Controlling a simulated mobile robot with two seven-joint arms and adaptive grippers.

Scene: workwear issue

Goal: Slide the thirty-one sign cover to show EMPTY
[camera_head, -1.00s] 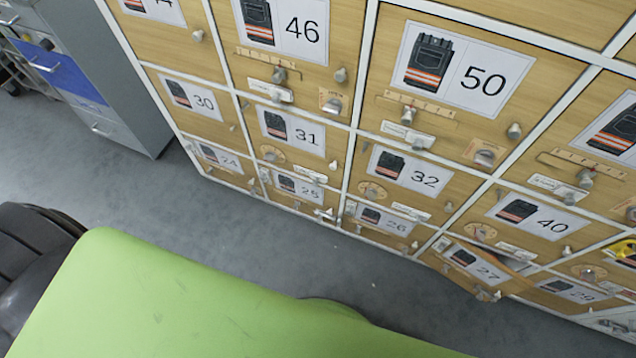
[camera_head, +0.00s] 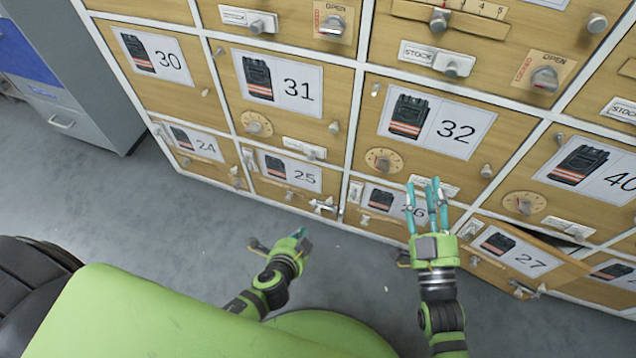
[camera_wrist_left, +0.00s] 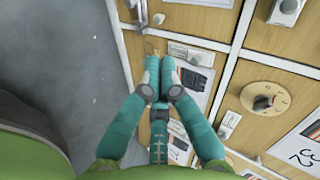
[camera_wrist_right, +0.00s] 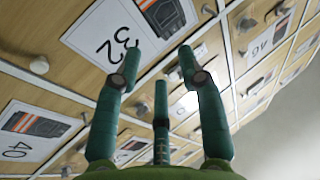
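Locker door 31 (camera_head: 292,88) is in the upper middle of the head view, with a vest picture and its number. Its white sign cover strip (camera_head: 304,148) is at the door's lower right; its lettering is too small to read. A white plate with a small knob at the left wrist view's top right (camera_wrist_left: 285,10) looks like the same sign. My left gripper (camera_head: 300,240) is below and apart from door 31, fingers together, holding nothing visible. My right gripper (camera_head: 427,192) has its fingers apart, in front of door 26 and below door 32.
A round dial (camera_head: 257,124) and a knob (camera_head: 333,127) are on door 31. Door 32 (camera_head: 428,120) adjoins it on the right. Door 27 (camera_head: 520,255) stands ajar at lower right. A grey cabinet (camera_head: 85,75) stands at left. Grey floor lies before the lockers.

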